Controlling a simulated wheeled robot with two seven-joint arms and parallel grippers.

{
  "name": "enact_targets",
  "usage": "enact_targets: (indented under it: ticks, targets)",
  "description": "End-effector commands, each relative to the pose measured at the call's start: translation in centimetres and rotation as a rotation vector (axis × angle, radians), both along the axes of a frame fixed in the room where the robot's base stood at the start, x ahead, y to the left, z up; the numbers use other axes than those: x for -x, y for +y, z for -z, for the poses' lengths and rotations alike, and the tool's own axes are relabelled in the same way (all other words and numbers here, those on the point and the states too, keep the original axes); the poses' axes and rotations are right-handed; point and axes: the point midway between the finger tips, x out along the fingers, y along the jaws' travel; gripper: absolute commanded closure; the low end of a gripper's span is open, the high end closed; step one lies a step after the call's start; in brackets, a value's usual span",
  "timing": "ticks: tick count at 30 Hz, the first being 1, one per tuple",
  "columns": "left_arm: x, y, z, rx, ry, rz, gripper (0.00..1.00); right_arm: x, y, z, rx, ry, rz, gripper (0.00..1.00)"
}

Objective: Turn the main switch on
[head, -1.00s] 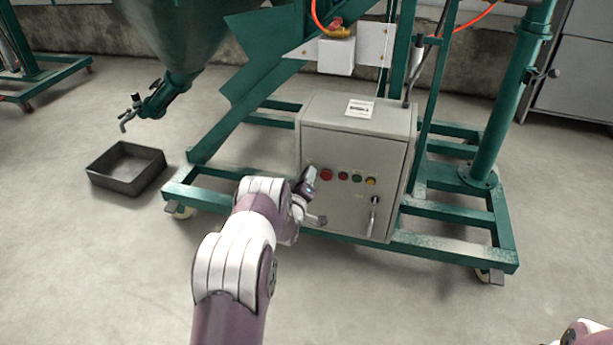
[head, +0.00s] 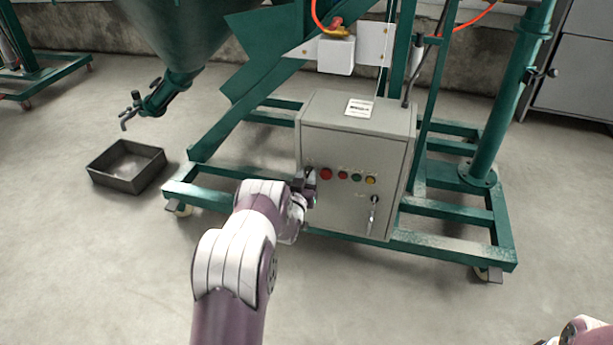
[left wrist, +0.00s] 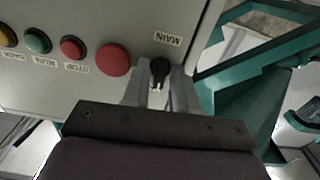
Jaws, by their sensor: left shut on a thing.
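The main switch (left wrist: 160,70) is a small black knob beside the label "MAIN" on the front of a grey control box (head: 353,140). In the left wrist view it sits between the two fingers of my left gripper (left wrist: 160,88), which is shut on it. In the head view my left gripper (head: 306,188) is at the left edge of the box front and hides the switch. My right gripper is out of view; only a bit of my right arm shows at the lower right.
A large red button (left wrist: 113,59) is beside the switch, then smaller red, green and yellow buttons. A handle (head: 374,203) is lower on the door. The box stands on a green wheeled frame (head: 455,256). An empty dark tray (head: 126,182) lies on the floor at left.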

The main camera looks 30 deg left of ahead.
Motion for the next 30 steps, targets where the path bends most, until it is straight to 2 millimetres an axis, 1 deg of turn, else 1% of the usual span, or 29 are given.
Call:
enact_targets:
  ticks: [9,22,23,30]
  targets:
    - [0.09,-0.05,0.23,-0.068,0.021,0.0,1.0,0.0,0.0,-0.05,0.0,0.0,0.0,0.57]
    - [0.1,-0.05,0.25,-0.074,0.023,0.0,1.0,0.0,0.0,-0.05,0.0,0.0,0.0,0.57]
    - [0.1,-0.05,0.25,-0.074,0.023,0.0,0.63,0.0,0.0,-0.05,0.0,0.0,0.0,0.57]
    - [0.06,-0.02,0.12,-0.073,0.021,0.0,0.62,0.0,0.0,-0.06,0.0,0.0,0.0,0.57]
